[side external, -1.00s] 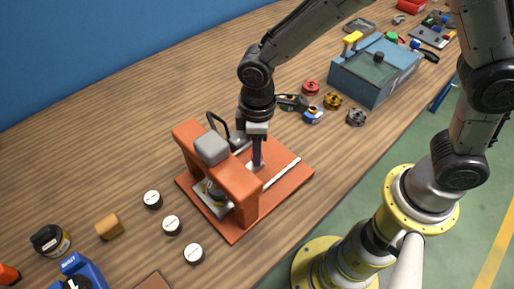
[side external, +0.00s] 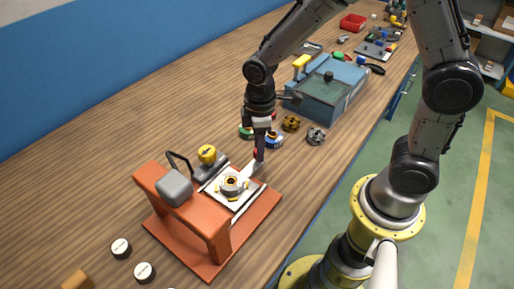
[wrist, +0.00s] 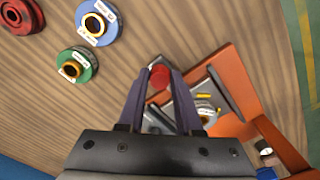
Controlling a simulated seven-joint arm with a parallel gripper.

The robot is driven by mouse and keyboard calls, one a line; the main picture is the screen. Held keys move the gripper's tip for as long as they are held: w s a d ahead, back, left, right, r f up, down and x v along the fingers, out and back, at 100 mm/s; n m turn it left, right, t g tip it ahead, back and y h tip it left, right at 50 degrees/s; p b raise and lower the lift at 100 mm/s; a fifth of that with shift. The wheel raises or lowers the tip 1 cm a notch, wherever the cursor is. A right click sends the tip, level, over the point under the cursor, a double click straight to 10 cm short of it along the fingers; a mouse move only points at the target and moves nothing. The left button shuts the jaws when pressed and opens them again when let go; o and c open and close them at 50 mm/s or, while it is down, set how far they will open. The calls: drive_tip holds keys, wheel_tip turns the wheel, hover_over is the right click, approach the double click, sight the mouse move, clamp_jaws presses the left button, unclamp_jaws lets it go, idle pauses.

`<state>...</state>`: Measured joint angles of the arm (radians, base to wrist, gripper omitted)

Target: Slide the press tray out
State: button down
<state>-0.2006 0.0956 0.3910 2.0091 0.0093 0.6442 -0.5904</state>
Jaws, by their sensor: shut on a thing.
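The orange press (side external: 215,225) stands on the bench, with a grey block (side external: 174,187) on top of its arch. The pale press tray (side external: 221,198) lies out on the orange base, on the right side of the arch. A round metal and yellow part (side external: 233,186) sits on the tray. My gripper (side external: 259,157) is at the tray's outer end, shut on its red knob (wrist: 159,77), which shows between the fingertips in the wrist view. The fingers partly hide the knob in the side view.
Blue (wrist: 97,22), green (wrist: 77,64) and red spools lie near my gripper. A blue-grey box (side external: 327,95) stands farther back. Two white-topped discs (side external: 144,272) lie front left.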

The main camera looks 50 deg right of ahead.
drive_tip(key=c, duration=0.6)
unclamp_jaws()
drive_tip(key=shift+d, duration=0.2)
wheel_tip(320, 180, up, 14)
drive_tip(key=shift+f, duration=0.1)
